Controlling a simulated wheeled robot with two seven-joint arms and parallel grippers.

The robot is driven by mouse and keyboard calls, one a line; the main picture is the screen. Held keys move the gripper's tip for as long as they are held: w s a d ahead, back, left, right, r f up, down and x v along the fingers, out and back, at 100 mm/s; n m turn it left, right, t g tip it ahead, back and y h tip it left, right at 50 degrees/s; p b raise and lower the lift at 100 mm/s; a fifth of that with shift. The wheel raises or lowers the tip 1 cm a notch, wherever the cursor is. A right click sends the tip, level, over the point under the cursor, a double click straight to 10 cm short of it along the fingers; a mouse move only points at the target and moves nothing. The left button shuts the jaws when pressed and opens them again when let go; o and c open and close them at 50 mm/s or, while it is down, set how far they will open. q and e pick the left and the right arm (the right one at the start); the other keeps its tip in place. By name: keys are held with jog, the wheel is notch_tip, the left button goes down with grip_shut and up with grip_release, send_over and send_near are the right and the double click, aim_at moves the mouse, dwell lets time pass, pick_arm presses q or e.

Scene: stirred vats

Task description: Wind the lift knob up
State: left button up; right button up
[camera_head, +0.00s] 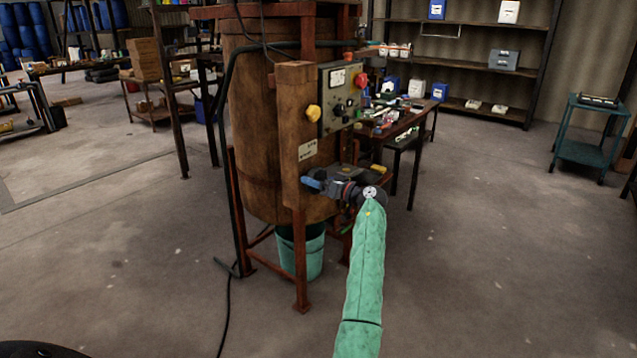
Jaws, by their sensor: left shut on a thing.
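A large brown vat (254,130) stands in a rust-red frame with a wooden-looking post (294,135) at its front. My left arm comes up from the bottom in a green sleeve. My left gripper (325,186) is shut low at the post, on what seems to be the lift knob, which is mostly hidden. A blue piece (311,183) shows at its tip; I cannot tell whether it is knob or finger. A yellow knob (313,113) sits higher on the post, apart from the gripper. My right gripper is out of view.
A control panel (342,97) with a red knob (361,80) is above the gripper. A teal bucket (301,250) stands under the vat. A cluttered bench (407,125) is behind, a green trolley (588,145) at right. The floor at front right is clear.

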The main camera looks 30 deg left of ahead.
pick_arm(q)
jog(key=o, duration=1)
jog(key=shift+c, duration=0.2)
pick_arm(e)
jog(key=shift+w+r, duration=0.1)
pick_arm(q)
jog(key=shift+d, duration=0.1)
jog(key=d+b, duration=0.1)
jog(key=d, duration=0.6)
jog(key=shift+s+d, duration=0.25)
jog(key=shift+d, duration=0.05)
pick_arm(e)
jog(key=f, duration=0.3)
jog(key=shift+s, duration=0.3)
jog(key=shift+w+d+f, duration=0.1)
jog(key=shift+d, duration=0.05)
